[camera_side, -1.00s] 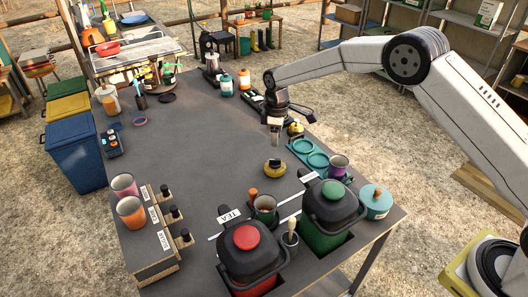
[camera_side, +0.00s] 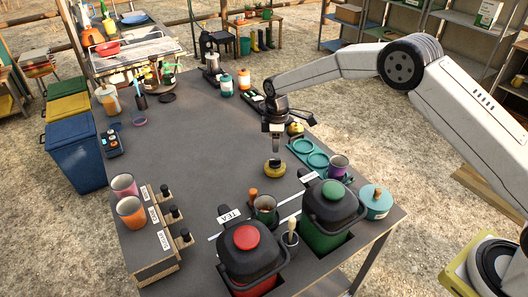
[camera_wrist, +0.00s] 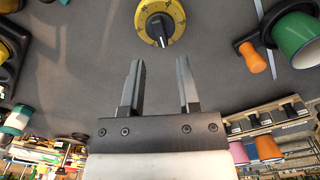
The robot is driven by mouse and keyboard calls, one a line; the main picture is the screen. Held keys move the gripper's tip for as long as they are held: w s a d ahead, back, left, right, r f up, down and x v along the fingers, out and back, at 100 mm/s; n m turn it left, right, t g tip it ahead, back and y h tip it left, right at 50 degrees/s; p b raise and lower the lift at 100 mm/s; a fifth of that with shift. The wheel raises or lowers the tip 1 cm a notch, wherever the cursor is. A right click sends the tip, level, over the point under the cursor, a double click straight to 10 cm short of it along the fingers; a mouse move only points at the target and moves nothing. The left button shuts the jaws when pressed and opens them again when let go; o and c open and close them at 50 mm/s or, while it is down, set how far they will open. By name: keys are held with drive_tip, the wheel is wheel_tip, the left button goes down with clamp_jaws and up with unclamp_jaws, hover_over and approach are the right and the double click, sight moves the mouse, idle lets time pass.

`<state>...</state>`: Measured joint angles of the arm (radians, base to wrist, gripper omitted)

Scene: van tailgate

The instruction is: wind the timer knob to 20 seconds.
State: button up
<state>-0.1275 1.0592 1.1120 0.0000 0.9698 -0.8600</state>
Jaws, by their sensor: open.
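The timer is a round yellow dial (camera_wrist: 177,12) with a black knob (camera_wrist: 158,27) at its middle, at the top of the wrist view. In the side view the yellow timer (camera_side: 275,172) lies on the dark table, with its black knob on top. My gripper (camera_wrist: 160,75) is open and empty, its two fingers pointing toward the timer with a gap of bare table between. In the side view my gripper (camera_side: 276,150) hangs just above and behind the timer. Contact cannot be made out. The dial's marks are too small to read.
A green mug (camera_side: 264,207) with an orange-handled item beside it stands in front of the timer. Red-topped (camera_side: 246,238) and green-topped (camera_side: 333,190) bins stand at the front. The table's middle left is clear.

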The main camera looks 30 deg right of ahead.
sight(275, 159)
drive_tip(key=shift+f, duration=1.65)
drive_tip(key=shift+f, duration=1.5)
drive_tip(key=shift+r, duration=0.1)
idle(0.3)
drive_tip(key=c, duration=0.4)
drive_tip(key=shift+c, duration=0.2)
